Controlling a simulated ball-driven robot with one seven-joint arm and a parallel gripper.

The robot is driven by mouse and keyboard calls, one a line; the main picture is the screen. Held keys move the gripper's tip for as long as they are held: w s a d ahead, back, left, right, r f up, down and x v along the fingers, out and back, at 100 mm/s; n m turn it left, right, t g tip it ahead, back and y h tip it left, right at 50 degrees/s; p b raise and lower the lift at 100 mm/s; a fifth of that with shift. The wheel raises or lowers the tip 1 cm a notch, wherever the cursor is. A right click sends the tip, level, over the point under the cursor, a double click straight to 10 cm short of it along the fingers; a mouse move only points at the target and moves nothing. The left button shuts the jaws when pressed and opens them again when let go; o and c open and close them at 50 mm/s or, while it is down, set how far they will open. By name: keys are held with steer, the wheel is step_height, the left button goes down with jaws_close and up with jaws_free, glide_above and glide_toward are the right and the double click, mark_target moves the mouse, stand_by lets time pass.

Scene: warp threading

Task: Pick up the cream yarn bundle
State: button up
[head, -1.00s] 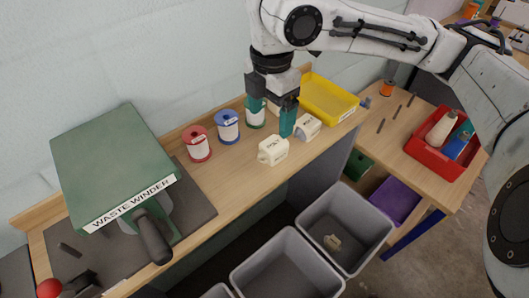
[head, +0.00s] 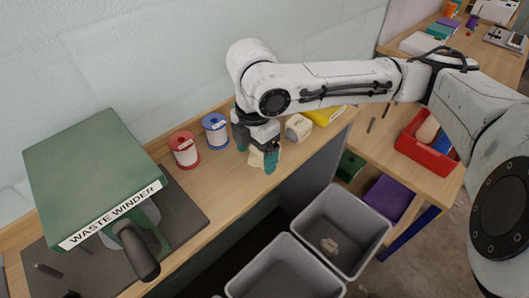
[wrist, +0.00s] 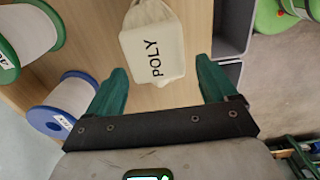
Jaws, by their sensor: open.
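A cream yarn bundle marked POLY (wrist: 153,42) lies on the wooden bench top. In the wrist view the bundle is ahead of and between the two fingertips, with space on both sides.
Red-rimmed (head: 184,150) and blue-rimmed (head: 215,130) spools stand left of my gripper. A green-rimmed spool (wrist: 28,35) shows in the wrist view. The green waste winder (head: 90,175) is farther left. Grey bins (head: 287,268) sit below the bench's front edge; one holds a small cream piece (head: 329,245).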

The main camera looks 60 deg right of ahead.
steer(key=shift+f, duration=0.45)
steer(key=c, duration=1.1)
steer(key=shift+r, duration=0.15)
